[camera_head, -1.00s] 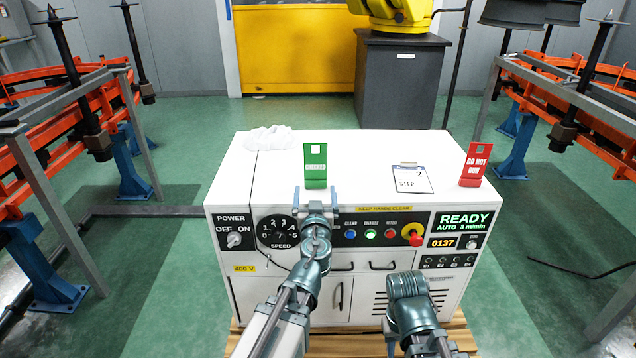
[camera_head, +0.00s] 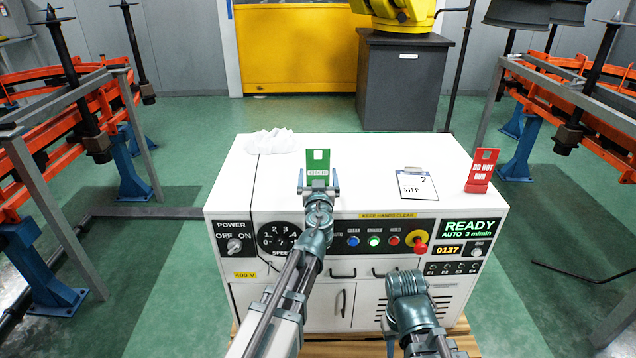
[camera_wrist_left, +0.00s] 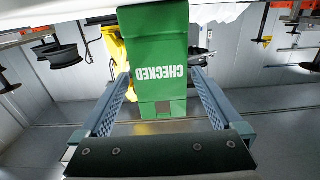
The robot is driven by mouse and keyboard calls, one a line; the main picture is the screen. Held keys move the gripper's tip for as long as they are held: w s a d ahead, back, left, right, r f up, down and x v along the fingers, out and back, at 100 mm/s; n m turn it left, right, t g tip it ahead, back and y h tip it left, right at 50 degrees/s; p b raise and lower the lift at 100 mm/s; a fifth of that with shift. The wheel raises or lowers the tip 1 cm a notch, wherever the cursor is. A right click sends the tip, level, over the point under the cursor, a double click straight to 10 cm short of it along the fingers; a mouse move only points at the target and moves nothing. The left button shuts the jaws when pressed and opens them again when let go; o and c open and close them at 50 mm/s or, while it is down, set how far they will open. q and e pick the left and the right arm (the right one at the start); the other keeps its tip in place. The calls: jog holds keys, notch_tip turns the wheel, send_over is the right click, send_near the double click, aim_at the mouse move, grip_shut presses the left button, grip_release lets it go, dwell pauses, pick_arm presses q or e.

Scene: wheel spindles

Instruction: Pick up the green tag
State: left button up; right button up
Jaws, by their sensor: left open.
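The green tag (camera_head: 318,161) stands upright near the front edge of the white cabinet top, left of its middle. My left gripper (camera_head: 318,187) is open right in front of it and hides its lower part in the head view. In the left wrist view the green tag (camera_wrist_left: 157,60) shows upside down with the word CHECKED, and the open fingers of my left gripper (camera_wrist_left: 160,95) lie to either side of it. I cannot tell whether they touch it. My right arm shows low in the head view, but its fingertips cannot be made out.
A red DO NOT RUN tag (camera_head: 481,170) stands at the cabinet's right. A white card (camera_head: 416,185) lies between the tags, and a crumpled white cloth (camera_head: 270,141) lies at the back left. The white cabinet (camera_head: 365,150) has knobs and buttons on its front.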

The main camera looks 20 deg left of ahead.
pick_arm(q)
jog(key=shift+x, duration=0.9)
jog(key=shift+w, duration=0.35)
jog(key=shift+s, duration=0.1)
jog(key=shift+c, duration=0.4)
jog(key=c, duration=1.1)
jog(key=shift+r, duration=0.1)
